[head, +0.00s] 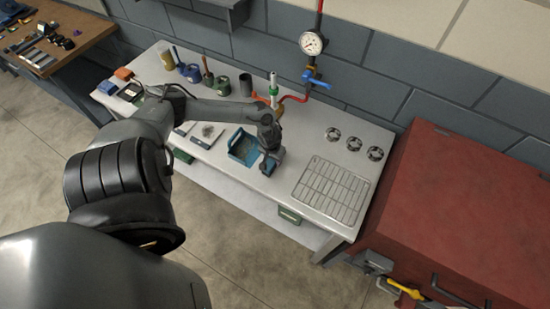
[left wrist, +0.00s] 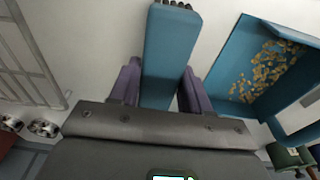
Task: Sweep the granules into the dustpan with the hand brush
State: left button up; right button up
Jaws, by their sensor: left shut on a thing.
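My left gripper (left wrist: 160,88) is shut on the blue hand brush (left wrist: 171,48), with one purple finger on each side of it. Dark bristle tips show at the brush's far end in the left wrist view. The blue dustpan (left wrist: 226,62) lies beside the brush, apart from it, and the tan granules (left wrist: 264,68) are spread on its floor. In the head view the dustpan (head: 243,147) is on the bench, just left of my left gripper (head: 270,150). No loose granules can be made out on the bench. My right gripper is not in view.
Cans and bottles stand along the back left. A pipe with a gauge (head: 312,43) rises behind. A red cabinet (head: 455,210) stands at the right.

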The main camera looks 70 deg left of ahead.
pick_arm(q)
jog(key=shift+s+a+f, duration=0.1)
jog(key=shift+s+a, duration=0.2)
jog(key=shift+s, duration=0.15)
jog(key=shift+a+p, duration=0.1)
jog(key=shift+p, duration=0.25)
jog(key=shift+s+a+p, duration=0.45)
jog(key=shift+s+p, duration=0.05)
jog(key=shift+r+p, duration=0.8)
jog(key=shift+p, duration=0.05)
notch_tip(320, 180, up, 6)
jog(key=p, duration=0.7)
jog(key=shift+w+f, duration=0.1)
jog(key=shift+f, duration=0.1)
